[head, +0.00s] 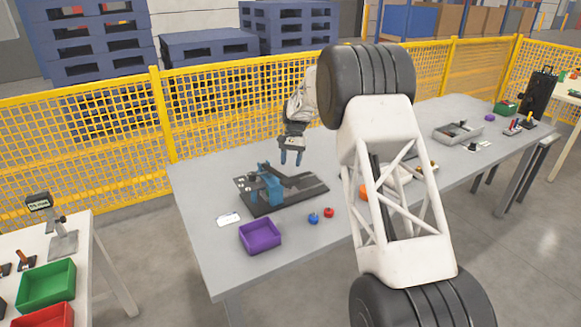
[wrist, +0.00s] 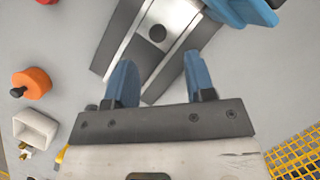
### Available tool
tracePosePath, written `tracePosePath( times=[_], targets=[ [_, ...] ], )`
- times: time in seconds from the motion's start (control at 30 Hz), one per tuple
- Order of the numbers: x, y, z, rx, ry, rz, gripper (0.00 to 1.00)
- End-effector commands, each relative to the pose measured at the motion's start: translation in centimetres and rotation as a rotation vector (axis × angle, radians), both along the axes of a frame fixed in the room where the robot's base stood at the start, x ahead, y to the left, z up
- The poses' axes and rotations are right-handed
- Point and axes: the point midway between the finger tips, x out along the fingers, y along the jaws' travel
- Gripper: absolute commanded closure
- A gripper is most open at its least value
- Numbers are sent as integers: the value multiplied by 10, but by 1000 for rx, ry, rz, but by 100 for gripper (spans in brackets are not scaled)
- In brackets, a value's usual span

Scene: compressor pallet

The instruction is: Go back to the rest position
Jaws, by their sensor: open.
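My gripper (head: 291,158) is open and empty, with its two blue fingers pointing down above the table. It hangs over the back right part of a dark fixture (head: 307,188) with a blue block (head: 268,187) on it. In the wrist view, my gripper (wrist: 157,75) shows its fingers apart, with nothing between them but a metal rail (wrist: 157,33) of the fixture below. Part of the blue block (wrist: 240,10) shows at the top right there. My large white and black arm links hide part of the table's right half in the head view.
On the grey table (head: 205,185) are a purple bin (head: 260,236), a blue knob (head: 313,218), a red knob (head: 329,212) and a white card (head: 228,220). An orange part (wrist: 32,82) lies left in the wrist view. A yellow mesh fence (head: 215,105) stands behind the table.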

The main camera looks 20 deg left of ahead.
Motion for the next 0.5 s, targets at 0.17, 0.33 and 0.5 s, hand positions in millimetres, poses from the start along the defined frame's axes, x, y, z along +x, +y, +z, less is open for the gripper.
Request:
tracePosePath(
  times=[0.17,0.33,0.5],
  targets=[
    [1,0,2,0,0,0,50],
    [1,0,2,0,0,0,50],
    [-1,-3,6,1,-3,0,50]
  ],
)
